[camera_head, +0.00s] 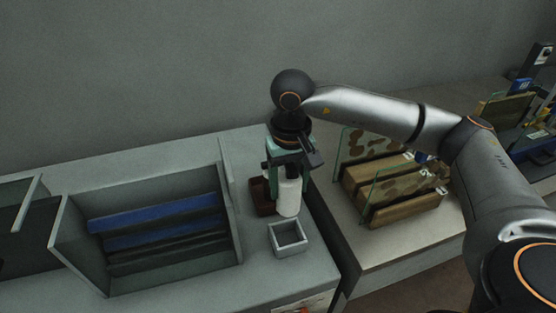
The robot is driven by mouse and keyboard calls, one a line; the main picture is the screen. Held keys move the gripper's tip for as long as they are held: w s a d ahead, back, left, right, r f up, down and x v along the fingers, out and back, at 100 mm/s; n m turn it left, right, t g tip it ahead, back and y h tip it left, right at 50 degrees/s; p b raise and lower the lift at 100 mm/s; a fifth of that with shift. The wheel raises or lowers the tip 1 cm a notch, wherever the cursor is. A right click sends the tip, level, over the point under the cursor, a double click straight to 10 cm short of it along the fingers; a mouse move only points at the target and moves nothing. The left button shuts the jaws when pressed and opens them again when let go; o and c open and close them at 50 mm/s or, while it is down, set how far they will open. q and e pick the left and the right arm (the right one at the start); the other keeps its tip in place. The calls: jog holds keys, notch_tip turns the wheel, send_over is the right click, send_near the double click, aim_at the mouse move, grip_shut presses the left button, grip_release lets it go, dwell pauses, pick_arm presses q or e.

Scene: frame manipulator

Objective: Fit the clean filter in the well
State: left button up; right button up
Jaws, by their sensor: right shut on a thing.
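My right gripper (287,172) points down and is shut on a white cylindrical filter (288,198), held upright. A small grey square open box (288,252), which looks like the well, stands on the counter just in front of the filter. The filter's lower end shows behind the box's far rim, apart from its opening as seen here. A dark red-brown open box (262,196) stands to the left of the filter, partly hidden by it and the gripper. My left gripper is out of view.
A large grey bin (80,255) with blue and black bars (160,226) stands left on the counter (190,290). To the right, across a gap, wooden blocks (405,215) with upright glass panes (385,190) sit on another surface. A grey wall (130,70) stands behind.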

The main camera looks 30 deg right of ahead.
jog(key=shift+s+f+b, duration=0.15)
jog(key=shift+f+b, duration=0.3)
jog(key=shift+f, duration=0.3)
notch_tip(320, 180, down, 10)
jog(key=b, duration=0.6)
jog(key=shift+f+b, duration=0.1)
jog(key=shift+b, duration=0.2)
jog(key=shift+f+b, duration=0.3)
jog(key=shift+b, duration=0.05)
jog(key=shift+f, duration=0.25)
jog(key=shift+f+b, duration=0.25)
jog(key=shift+b, duration=0.2)
jog(key=shift+f+b, duration=0.25)
jog(key=shift+b, duration=0.2)
